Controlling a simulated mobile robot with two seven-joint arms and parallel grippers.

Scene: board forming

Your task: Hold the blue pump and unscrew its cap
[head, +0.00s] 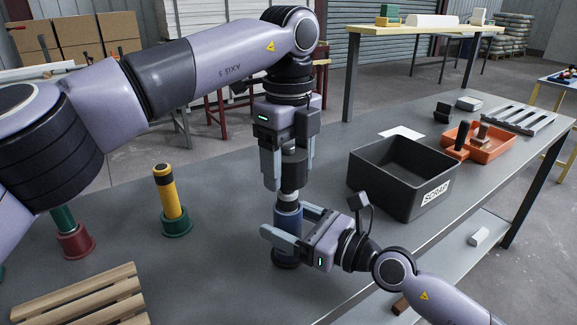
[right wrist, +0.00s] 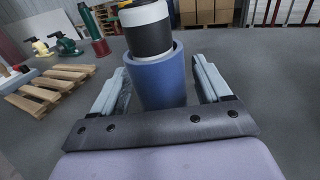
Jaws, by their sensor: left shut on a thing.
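The blue pump (head: 288,219) stands upright on the grey table on a dark round base. Above its blue body is a black part with a white band, which also shows over the blue body (right wrist: 158,82) in the right wrist view. My left gripper (head: 290,180) points down from above and is shut on the black cap (head: 293,165) at the top. My right gripper (head: 290,228) comes in low from the right. Its fingers are open on either side of the blue body, with a visible gap at the right finger in the right wrist view (right wrist: 165,90).
A dark scrap bin (head: 400,180) stands to the right, with an orange tray (head: 490,148) behind it. A yellow-and-black pump (head: 168,195) on a green base and a red-based one (head: 73,240) stand left. A wooden pallet (head: 85,297) lies at front left.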

